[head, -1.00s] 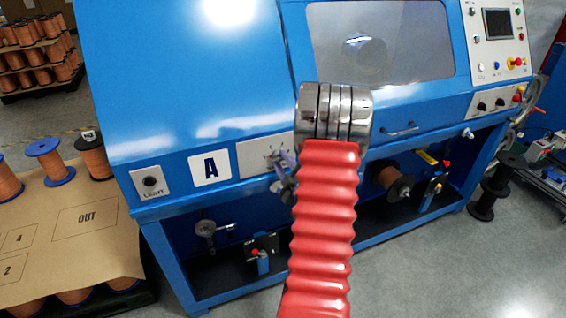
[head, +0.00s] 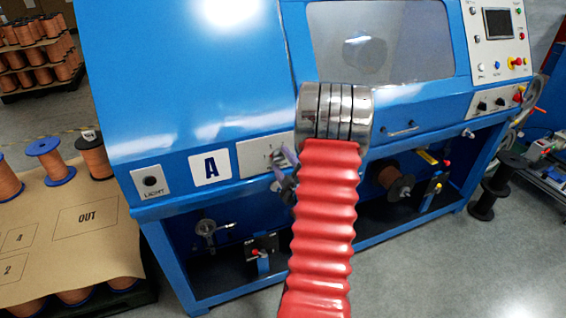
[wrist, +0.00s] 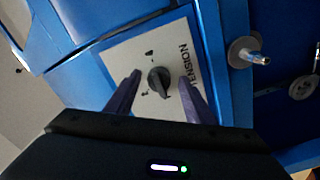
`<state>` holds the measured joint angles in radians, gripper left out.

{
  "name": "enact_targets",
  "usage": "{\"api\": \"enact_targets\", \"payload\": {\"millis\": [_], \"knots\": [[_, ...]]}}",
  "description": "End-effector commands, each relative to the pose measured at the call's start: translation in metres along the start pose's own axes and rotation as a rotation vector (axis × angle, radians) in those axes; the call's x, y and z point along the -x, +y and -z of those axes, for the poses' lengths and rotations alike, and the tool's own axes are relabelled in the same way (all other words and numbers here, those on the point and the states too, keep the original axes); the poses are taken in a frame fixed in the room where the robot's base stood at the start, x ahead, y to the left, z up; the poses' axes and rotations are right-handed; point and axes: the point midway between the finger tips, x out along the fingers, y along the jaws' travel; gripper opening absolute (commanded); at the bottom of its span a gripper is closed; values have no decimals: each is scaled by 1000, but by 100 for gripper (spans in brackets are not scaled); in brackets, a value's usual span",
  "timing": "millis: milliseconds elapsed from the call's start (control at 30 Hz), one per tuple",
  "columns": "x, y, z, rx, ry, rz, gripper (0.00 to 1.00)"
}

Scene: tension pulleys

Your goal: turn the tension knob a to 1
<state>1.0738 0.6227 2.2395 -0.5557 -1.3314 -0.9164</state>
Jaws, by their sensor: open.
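The tension knob (wrist: 158,80) is a dark round knob on a pale plate marked TENSION (wrist: 120,58) in the wrist view. Small dark marks surround it, too small to read; I cannot tell its setting. My gripper (wrist: 160,77) is open, with one purple finger on each side of the knob and visible gaps; I cannot tell how deep the tips reach. My red arm hides the plate's right part, and the knob is not clear there.
The blue machine (head: 190,90) fills the middle, with its front edge just below the plate. Pulleys, one (wrist: 243,52) in the wrist view, sit beside the panel. A light knob (head: 150,182) is to the left. A spool pallet (head: 85,225) stands at the left; open floor is at the right.

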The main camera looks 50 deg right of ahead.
Motion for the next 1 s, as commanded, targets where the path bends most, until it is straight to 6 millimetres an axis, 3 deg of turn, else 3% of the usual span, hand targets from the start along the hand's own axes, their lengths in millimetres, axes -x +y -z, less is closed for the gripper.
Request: {"api": "enact_targets", "payload": {"millis": [267, 800, 1000], "knots": [[30, 0, -1, -2, -3, 0, 49], [120, 0, -2, -1, -4, 0, 49], [136, -1, -2, 0, -2, 0, 49]]}}
